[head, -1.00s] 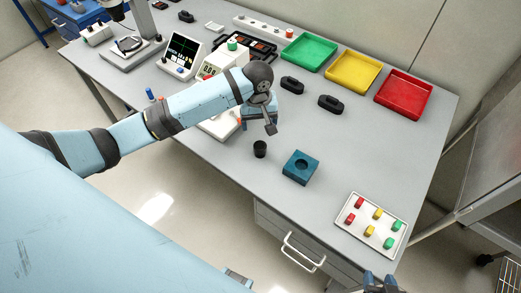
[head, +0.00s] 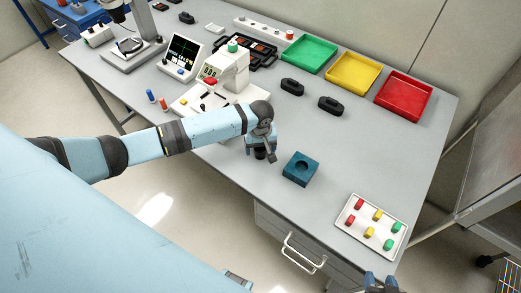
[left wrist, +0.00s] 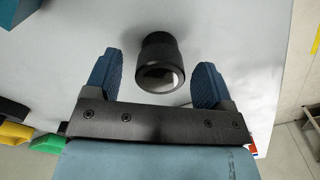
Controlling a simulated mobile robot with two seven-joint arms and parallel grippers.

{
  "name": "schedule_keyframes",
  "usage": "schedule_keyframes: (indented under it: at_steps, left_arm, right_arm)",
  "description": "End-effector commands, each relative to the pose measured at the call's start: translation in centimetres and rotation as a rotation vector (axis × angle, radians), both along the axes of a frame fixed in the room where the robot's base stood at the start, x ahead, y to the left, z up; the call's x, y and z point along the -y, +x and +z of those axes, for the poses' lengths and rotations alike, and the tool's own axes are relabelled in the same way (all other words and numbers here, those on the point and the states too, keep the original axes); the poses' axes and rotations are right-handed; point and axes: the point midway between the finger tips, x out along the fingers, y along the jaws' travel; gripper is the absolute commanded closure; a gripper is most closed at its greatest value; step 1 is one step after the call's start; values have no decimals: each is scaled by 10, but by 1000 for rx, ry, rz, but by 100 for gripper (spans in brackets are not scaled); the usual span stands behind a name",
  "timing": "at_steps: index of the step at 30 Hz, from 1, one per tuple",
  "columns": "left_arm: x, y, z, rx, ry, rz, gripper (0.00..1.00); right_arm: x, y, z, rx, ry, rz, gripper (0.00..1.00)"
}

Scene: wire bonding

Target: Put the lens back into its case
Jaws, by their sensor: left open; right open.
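The lens (left wrist: 160,65) is a short black cylinder standing upright on the grey table. In the head view it (head: 260,155) is partly hidden by my left gripper (head: 261,147). In the left wrist view my left gripper (left wrist: 156,80) is open, one blue finger on each side of the lens, with gaps between lens and fingers. The case (head: 300,168) is a teal block with a round hole in its top, just right of the lens. The hole looks empty. My right gripper (head: 379,283) shows only in part at the bottom edge.
A white tray (head: 347,243) with several coloured pieces lies right of the case. Green (head: 309,53), yellow (head: 354,71) and red (head: 404,95) trays stand at the back. Two black objects (head: 292,87) sit in front of them. A white machine (head: 224,75) stands behind my left arm.

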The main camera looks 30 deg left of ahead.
Motion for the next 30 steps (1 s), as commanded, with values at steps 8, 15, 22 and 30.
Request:
schedule_keyframes:
  at_steps: [8,15,22,30]
  left_arm:
    - [0,0,-6,0,0,-1,24]
    - [0,0,-6,0,0,-1,72]
    - [0,0,-5,1,1,-1,82]
    - [0,0,7,2,-1,-1,82]
  right_arm:
    - [-1,0,0,0,1,2,54]
    - [-2,0,0,0,2,3,54]
    - [-2,0,0,0,2,3,54]
    - [-1,0,0,0,2,3,54]
